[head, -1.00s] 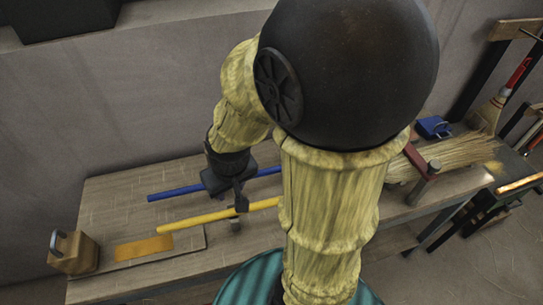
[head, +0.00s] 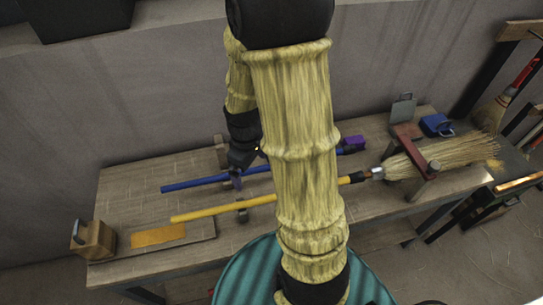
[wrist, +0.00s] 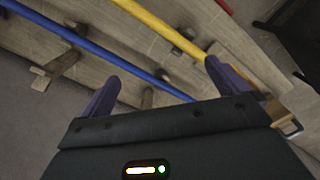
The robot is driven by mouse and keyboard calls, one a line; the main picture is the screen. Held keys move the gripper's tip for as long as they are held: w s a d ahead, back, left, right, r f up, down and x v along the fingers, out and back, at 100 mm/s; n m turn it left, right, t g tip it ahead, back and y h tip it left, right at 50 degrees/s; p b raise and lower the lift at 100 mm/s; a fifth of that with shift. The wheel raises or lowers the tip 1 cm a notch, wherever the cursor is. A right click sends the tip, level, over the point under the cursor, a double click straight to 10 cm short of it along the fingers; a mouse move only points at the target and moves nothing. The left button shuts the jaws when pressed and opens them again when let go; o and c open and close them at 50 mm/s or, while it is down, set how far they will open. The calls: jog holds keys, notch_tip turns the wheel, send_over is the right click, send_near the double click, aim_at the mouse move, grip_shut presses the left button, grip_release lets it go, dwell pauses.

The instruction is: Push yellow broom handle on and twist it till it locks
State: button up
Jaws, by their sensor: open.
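The yellow broom handle (head: 215,210) lies lengthwise along the bench, resting on a small support. Its right end has a dark collar and meets the metal socket (head: 376,173) of the straw broom head (head: 445,155); I cannot tell whether it is locked. A red clamp (head: 408,146) stands over the broom head. My gripper (head: 238,182) is open and empty, near the blue handle and behind the yellow one. In the wrist view my gripper (wrist: 162,72) shows two spread purple fingers, with the yellow handle (wrist: 170,28) beyond them. My arm hides part of both handles.
A blue handle (head: 190,184) lies behind the yellow one on wooden supports. A wooden block (head: 93,240) and an orange strip (head: 158,235) are at the bench's left end. A blue object (head: 436,124) and a purple block (head: 353,143) lie toward the back right.

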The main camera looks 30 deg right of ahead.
jog(key=d+f+n+g+y+p, duration=0.1)
jog(key=d+f+n+g+p, duration=0.2)
jog(key=d+n+p, duration=0.3)
jog(key=f+n+p, duration=0.1)
jog(key=n, duration=0.1)
jog(key=shift+d+f+n+g, duration=0.25)
jog(key=shift+f+n+g, duration=0.05)
jog(key=shift+n, duration=0.1)
jog(key=shift+b+x, duration=4.5)
jog(key=shift+x, duration=1.55)
jog(key=shift+s+a, duration=0.1)
jog(key=shift+a, duration=0.05)
jog(key=shift+r, duration=0.1)
jog(key=c, duration=2.2)
